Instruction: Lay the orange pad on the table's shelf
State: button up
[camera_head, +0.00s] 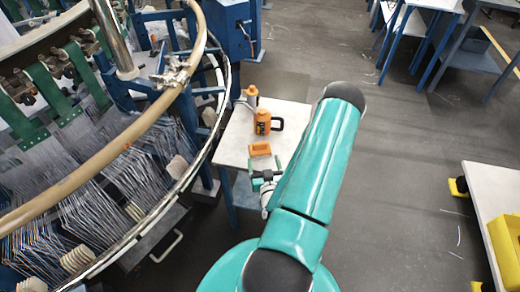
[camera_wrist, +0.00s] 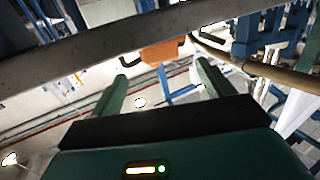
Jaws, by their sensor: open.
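An orange block-like piece (camera_head: 260,149), which looks like the orange pad, lies on the white tabletop (camera_head: 233,148) near its middle in the head view. My gripper (camera_head: 263,176) is over the near part of the table, just in front of the piece and apart from it. In the wrist view my gripper (camera_wrist: 162,72) is open with nothing between its fingers. An orange shape (camera_wrist: 160,52) shows beyond the fingertips, partly behind a grey bar; I cannot tell which orange thing it is.
An orange jug (camera_head: 263,122) with a black handle and an orange-and-white bottle (camera_head: 251,97) stand behind the piece. The circular loom (camera_head: 130,130) is close on the left. Open floor (camera_head: 400,160) is to the right. A white table (camera_head: 490,190) with yellow bins stands at the far right.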

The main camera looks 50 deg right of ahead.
aim_at(260, 147)
jog(key=x, duration=0.9)
jog(key=shift+r, duration=0.1)
jog(key=c, duration=1.2)
jog(key=shift+o, duration=0.2)
jog(key=shift+r, duration=0.2)
